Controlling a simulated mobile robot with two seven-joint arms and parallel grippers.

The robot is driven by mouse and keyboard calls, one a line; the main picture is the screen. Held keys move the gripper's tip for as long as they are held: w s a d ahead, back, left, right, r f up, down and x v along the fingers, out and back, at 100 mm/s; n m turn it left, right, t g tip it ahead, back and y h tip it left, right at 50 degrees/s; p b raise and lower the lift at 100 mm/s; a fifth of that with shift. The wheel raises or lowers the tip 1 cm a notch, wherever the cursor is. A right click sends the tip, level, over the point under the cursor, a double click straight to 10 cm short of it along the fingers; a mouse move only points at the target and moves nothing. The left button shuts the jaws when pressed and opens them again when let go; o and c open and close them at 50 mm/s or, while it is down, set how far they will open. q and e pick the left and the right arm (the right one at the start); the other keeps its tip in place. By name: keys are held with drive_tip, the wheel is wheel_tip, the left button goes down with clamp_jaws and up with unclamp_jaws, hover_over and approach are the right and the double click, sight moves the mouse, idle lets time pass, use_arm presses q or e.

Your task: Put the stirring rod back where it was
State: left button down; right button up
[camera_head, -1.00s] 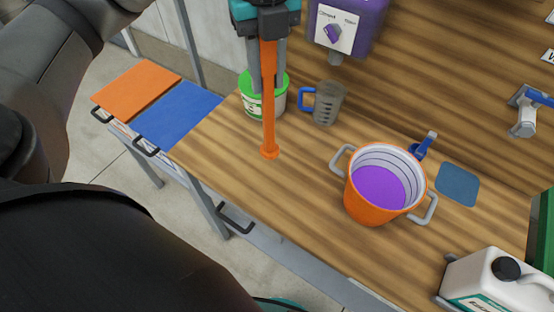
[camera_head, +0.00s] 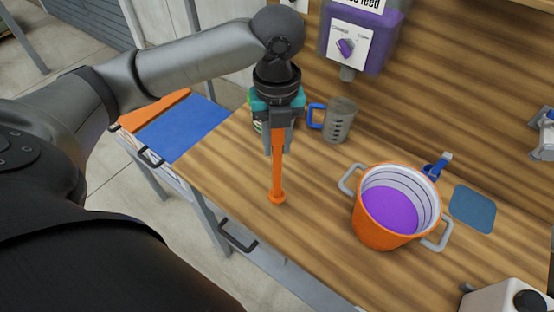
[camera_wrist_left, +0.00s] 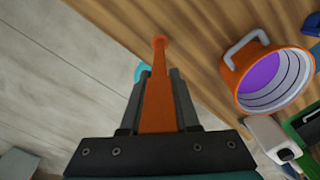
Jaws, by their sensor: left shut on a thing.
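The orange stirring rod (camera_head: 277,178) hangs upright below my left gripper (camera_head: 279,150), which is shut on its upper part. The rod's round lower end is over the wooden bench, left of the orange bucket (camera_head: 378,230); I cannot tell whether it touches the wood. In the left wrist view the rod (camera_wrist_left: 158,85) runs out between the fingers of the left gripper (camera_wrist_left: 158,90). The bucket, with grey handles and purple liquid inside, also shows in that view (camera_wrist_left: 235,75). My right gripper is not in view.
A grey jug with a blue handle (camera_head: 340,120) stands behind the rod. A purple feed tank (camera_head: 350,45) hangs at the back. A blue-grey mat (camera_head: 473,208) lies right of the bucket. A white canister (camera_head: 497,298) is at front right. Blue (camera_head: 185,128) and orange panels lie left.

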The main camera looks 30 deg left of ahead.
use_arm(q)
wheel_tip(320, 180, down, 5)
drive_tip(key=shift+r+b, duration=0.1)
drive_tip(key=shift+b, duration=0.25)
drive_tip(key=c, duration=0.7)
unclamp_jaws()
drive_tip(key=shift+f, duration=0.2)
drive_tip(key=shift+o, duration=0.2)
wheel_tip(320, 180, up, 12)
drive_tip(key=shift+r+p, duration=0.2)
drive_tip(key=shift+p, duration=0.7)
